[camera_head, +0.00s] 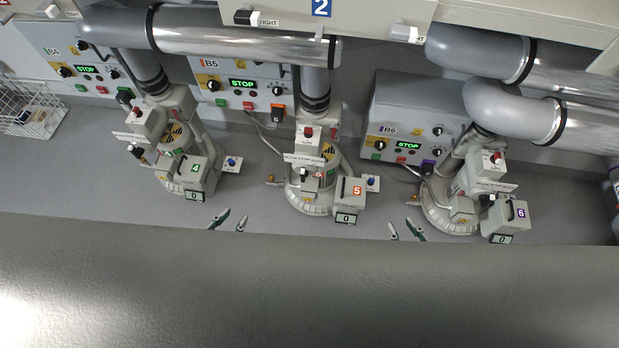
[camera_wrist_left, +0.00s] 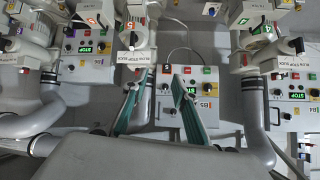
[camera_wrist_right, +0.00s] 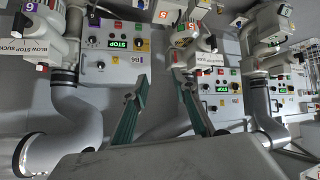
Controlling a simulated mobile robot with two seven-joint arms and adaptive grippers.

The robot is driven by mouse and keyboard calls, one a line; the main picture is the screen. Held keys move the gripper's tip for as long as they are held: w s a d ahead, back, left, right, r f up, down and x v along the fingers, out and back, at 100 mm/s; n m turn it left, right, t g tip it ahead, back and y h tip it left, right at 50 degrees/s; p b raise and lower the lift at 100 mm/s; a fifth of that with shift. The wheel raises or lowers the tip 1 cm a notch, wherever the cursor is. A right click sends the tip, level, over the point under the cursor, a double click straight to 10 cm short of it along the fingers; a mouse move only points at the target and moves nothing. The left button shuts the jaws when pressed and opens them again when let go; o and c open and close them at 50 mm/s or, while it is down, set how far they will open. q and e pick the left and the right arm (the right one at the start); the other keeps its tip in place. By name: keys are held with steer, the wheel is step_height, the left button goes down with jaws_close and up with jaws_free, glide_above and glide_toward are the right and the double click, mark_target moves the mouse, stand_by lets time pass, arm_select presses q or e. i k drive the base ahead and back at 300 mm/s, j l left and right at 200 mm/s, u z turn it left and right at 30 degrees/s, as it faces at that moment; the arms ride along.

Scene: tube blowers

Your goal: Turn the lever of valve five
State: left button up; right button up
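Valve five is the grey unit (camera_head: 312,190) in the middle of the head view, with a red 5 on its block and a white label plate (camera_head: 304,160). In the left wrist view valve five (camera_wrist_left: 135,12) shows at the top, left of centre, with a dark lever end (camera_wrist_left: 133,39) near its BLOW STOP SUCK plate (camera_wrist_left: 140,70). The exact lever angle is too small to tell. My left gripper (camera_head: 229,221) is open and empty, in front of and between valves four and five. My right gripper (camera_head: 403,229) is open and empty, between valves five and six. Neither touches a valve.
Valve four (camera_head: 175,150) stands left and valve six (camera_head: 445,205) right. Control box B5 (camera_head: 240,85) reads STOP, as do B4 (camera_head: 85,70) and B6 (camera_head: 410,120). Thick pipes (camera_head: 235,42) run above. A wire basket (camera_head: 30,112) is far left. A grey edge (camera_head: 300,290) fills the front.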

mark_target(304, 173)
steer(key=l+u, duration=0.15)
steer(key=l, duration=0.35)
steer(key=l+u, duration=0.15)
steer(key=l, duration=0.35)
steer(key=k+l+u, duration=0.2)
steer(key=l, duration=0.3)
steer(key=i, duration=0.05)
